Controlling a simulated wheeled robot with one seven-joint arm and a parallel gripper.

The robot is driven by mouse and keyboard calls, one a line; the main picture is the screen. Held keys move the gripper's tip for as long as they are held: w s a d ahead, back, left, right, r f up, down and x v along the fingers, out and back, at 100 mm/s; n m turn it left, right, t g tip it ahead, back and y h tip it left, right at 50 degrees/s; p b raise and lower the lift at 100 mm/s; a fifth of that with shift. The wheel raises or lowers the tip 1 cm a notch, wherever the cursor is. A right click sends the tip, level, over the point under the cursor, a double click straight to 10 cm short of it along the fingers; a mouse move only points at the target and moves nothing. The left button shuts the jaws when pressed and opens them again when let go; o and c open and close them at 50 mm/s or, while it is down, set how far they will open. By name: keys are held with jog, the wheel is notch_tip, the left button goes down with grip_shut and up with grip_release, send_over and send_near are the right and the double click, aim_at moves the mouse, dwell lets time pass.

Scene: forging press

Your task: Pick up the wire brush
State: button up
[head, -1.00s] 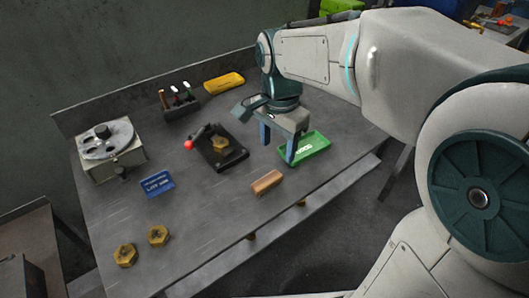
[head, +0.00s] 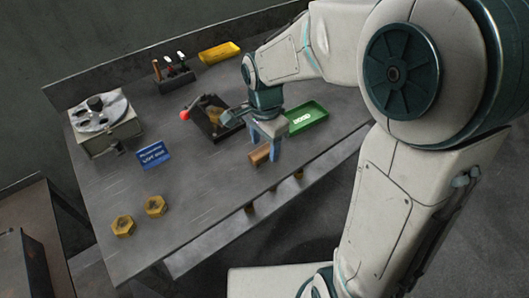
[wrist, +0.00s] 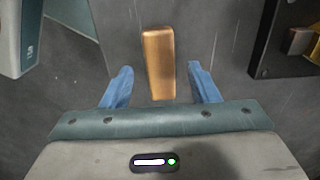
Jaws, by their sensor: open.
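The wire brush shows as a brown wooden block (head: 259,156) lying near the front edge of the grey bench. No bristles can be seen. In the wrist view the brush (wrist: 159,62) lies lengthwise between my two blue fingers, with a gap on each side. My gripper (head: 267,152) is open, pointing down over the brush, and partly hides it in the head view. My gripper (wrist: 160,78) holds nothing. I cannot tell how far above the bench the fingertips are.
A dark fixture (head: 210,125) with a red knob stands left of my gripper, and a green tray (head: 304,118) is behind it to the right. A blue sign (head: 153,154), two brass nuts (head: 155,206) and a dial device (head: 103,128) are farther left. The bench between is clear.

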jog(key=shift+f, duration=1.4)
jog(key=c, duration=1.1)
jog(key=shift+w+r, duration=0.1)
jog(key=shift+r, duration=0.35)
jog(key=r, duration=0.3)
jog(key=shift+w+d+r, duration=0.1)
jog(key=shift+d+r, duration=0.25)
jog(key=shift+r, duration=0.05)
jog(key=w+d+r, duration=0.1)
jog(key=d+r, duration=0.1)
jog(key=d, duration=0.1)
jog(key=w+d+r, duration=0.1)
jog(key=d+r, duration=0.1)
jog(key=d, duration=0.2)
jog(key=w+d+r, duration=0.1)
jog(key=d+r, duration=0.1)
jog(key=d, duration=0.1)
jog(key=shift+d+r, duration=0.2)
jog(key=shift+d, duration=0.05)
